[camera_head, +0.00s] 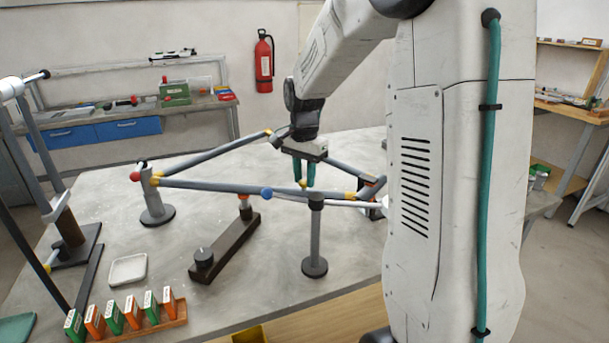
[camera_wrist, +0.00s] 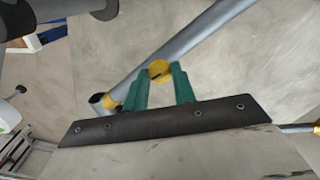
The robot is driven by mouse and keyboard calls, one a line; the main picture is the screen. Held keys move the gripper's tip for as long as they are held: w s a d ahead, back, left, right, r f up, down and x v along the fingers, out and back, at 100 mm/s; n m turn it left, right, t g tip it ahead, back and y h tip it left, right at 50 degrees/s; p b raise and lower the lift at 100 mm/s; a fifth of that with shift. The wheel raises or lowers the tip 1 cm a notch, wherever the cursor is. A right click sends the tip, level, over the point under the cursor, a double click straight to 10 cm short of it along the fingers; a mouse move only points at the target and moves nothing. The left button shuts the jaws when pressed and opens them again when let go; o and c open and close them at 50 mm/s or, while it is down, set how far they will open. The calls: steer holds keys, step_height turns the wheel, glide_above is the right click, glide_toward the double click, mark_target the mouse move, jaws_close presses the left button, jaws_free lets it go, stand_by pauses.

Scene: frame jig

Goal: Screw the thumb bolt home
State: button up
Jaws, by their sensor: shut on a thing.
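My gripper (camera_head: 304,178) points down over the frame with its two green fingers close together. In the wrist view the fingers (camera_wrist: 166,82) are shut on a round yellow knob, which I take for the thumb bolt (camera_wrist: 159,70). It sits against a grey frame tube (camera_wrist: 200,42). In the head view a small yellow spot, the thumb bolt (camera_head: 303,184), shows between the fingertips. The grey tube frame (camera_head: 210,187) rests on upright stands. How deep the bolt sits cannot be told.
A post stand (camera_head: 315,240) is just in front of my gripper, and another stand (camera_head: 155,205) is at the left. A dark clamp bar (camera_head: 228,247), a white tray (camera_head: 128,270) and a rack of small boxes (camera_head: 150,328) are on the table. Bare tabletop lies between them.

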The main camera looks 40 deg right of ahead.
mark_target(304, 181)
steer(key=m, duration=0.4)
steer(key=shift+w+r+m, duration=0.1)
steer(key=shift+r+m, duration=0.05)
steer(key=shift+m, duration=0.25)
stand_by(0.4)
steer(key=o, duration=1)
steer(key=shift+r, duration=3.9)
